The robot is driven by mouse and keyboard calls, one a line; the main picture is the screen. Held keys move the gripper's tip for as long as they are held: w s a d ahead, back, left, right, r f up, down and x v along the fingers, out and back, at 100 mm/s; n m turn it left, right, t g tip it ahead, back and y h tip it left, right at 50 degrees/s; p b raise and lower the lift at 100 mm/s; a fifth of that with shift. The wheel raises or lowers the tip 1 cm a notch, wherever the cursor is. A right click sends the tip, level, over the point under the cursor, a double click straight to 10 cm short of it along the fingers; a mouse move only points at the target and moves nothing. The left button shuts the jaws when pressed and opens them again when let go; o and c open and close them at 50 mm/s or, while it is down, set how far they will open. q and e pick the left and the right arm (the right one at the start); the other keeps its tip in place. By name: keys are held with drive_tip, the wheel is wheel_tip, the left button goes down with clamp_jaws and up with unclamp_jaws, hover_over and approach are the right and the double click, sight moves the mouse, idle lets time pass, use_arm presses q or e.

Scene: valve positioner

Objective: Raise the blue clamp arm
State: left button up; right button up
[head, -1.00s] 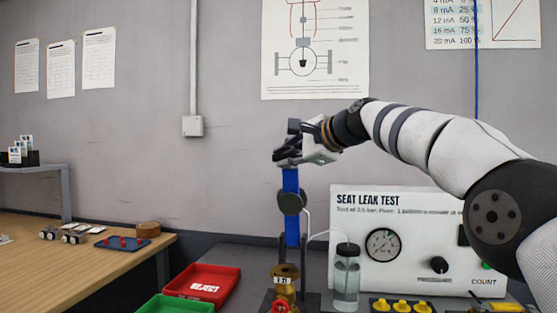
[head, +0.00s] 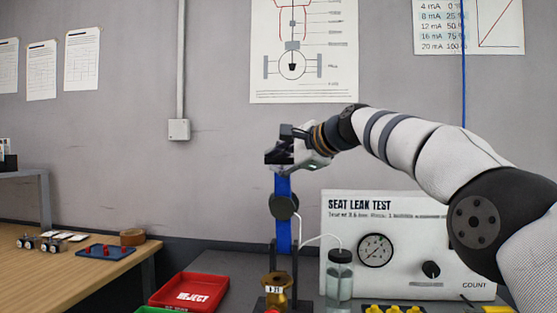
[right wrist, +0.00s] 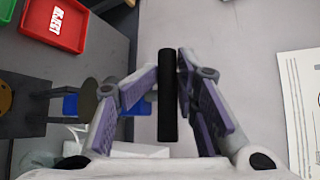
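The blue clamp arm (head: 283,228) stands upright in the head view, with a dark round disc at its middle. Its black handle bar (right wrist: 168,100) lies between the fingers in the right wrist view, and small blue parts show below at the left. My right gripper (head: 283,148) is at the top of the clamp arm. In the right wrist view its two purple-padded fingers (right wrist: 168,82) close in on both sides of the bar and appear to touch it. My left gripper is not in view.
The white seat leak test panel (head: 400,205) stands right of the clamp, beside a clear bottle (head: 339,278). A brass fitting (head: 277,292) is in front of the clamp. A red reject tray (head: 190,290) lies to the left, with a wooden table (head: 75,275) beyond it.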

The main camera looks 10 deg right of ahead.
drive_tip(key=shift+w+d+f, duration=0.15)
drive_tip(key=shift+f, duration=0.25)
drive_tip(key=shift+s+d+r, duration=0.3)
drive_tip(key=v, duration=0.6)
drive_tip(key=shift+s+r, duration=0.25)
drive_tip(key=shift+s, duration=0.1)
drive_tip(key=shift+a, duration=0.1)
